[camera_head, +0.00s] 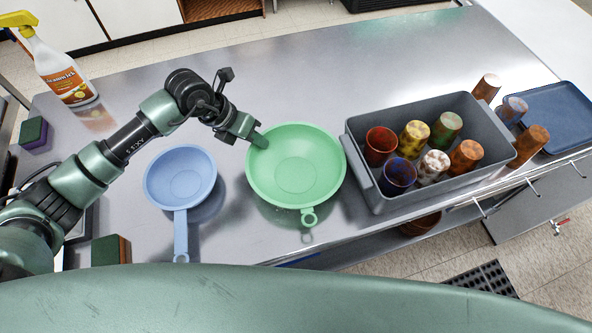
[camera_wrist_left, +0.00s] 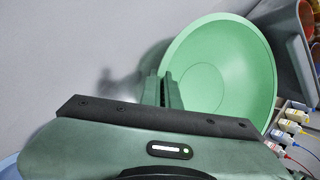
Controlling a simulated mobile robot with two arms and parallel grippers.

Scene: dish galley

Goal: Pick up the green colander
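The green colander (camera_head: 297,178) is a round, shallow bowl with a small ring handle toward the near side. It sits at the middle of the steel counter, and it also fills the right of the left wrist view (camera_wrist_left: 225,75). My left gripper (camera_head: 257,138) is at its far-left rim. In the left wrist view the two fingers (camera_wrist_left: 163,90) are close together with the rim between them, one finger inside the bowl and one outside. The gripper looks shut on the rim. My right gripper is not in view.
A blue strainer (camera_head: 181,175) lies left of the colander. A grey bin (camera_head: 362,172) of several coloured cups stands close on the right, with a blue tray (camera_head: 560,110) beyond. A spray bottle (camera_head: 62,75) and sponges (camera_head: 34,132) are at left. The counter behind is clear.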

